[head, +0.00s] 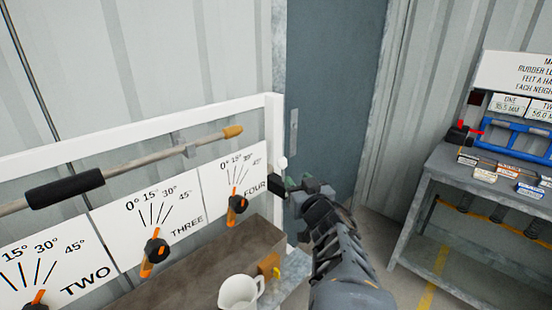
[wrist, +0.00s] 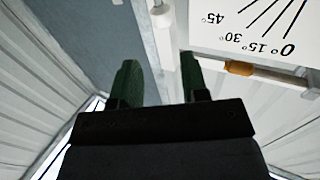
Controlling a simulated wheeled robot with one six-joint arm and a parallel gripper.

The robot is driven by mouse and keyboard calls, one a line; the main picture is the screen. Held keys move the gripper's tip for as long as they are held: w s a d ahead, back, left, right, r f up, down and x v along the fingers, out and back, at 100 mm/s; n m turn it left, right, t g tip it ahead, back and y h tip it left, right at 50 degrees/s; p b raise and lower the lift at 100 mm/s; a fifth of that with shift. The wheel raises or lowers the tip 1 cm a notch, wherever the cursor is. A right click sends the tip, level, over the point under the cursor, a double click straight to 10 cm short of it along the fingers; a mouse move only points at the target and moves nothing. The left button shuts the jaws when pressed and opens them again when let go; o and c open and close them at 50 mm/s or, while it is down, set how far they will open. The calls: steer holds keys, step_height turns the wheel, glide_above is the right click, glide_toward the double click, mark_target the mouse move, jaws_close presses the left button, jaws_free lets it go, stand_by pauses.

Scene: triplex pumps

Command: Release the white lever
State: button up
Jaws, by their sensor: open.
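The white lever shows as a small white rounded knob (head: 282,163) beside the right post of the white frame in the head view. Its white end (wrist: 163,18) also shows in the wrist view, in line with the gap between my dark green fingers. My gripper (head: 287,185) is just below the knob in the head view. In the wrist view my gripper (wrist: 160,65) is open, its fingers apart with nothing visible held between them. The knob appears beyond the fingertips; I cannot tell the exact distance. The lever's lower part is hidden.
A panel with dial cards, including the FOUR card (head: 253,182), and orange-black pointers stands left. A white mug (head: 240,292) is on the ledge below. A grey door (head: 333,90) is behind. A grey workbench (head: 432,168) with labelled parts stands right.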

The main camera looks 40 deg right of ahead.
mark_target(284, 163)
steer(key=p+x, duration=0.1)
steer(key=p, duration=0.1)
steer(key=p+x, duration=0.2)
steer(key=p, duration=0.1)
steer(key=p+x, duration=0.2)
steer(key=shift+w+r, duration=0.15)
steer(key=shift+r, duration=0.2)
steer(key=x, duration=0.8)
steer(key=shift+w+f+p, duration=0.2)
steer(key=shift+f+p, duration=0.1)
steer(key=shift+p, duration=0.05)
steer(key=shift+c, duration=0.2)
steer(key=shift+a, duration=0.1)
steer(key=c, duration=0.3)
jaws_close()
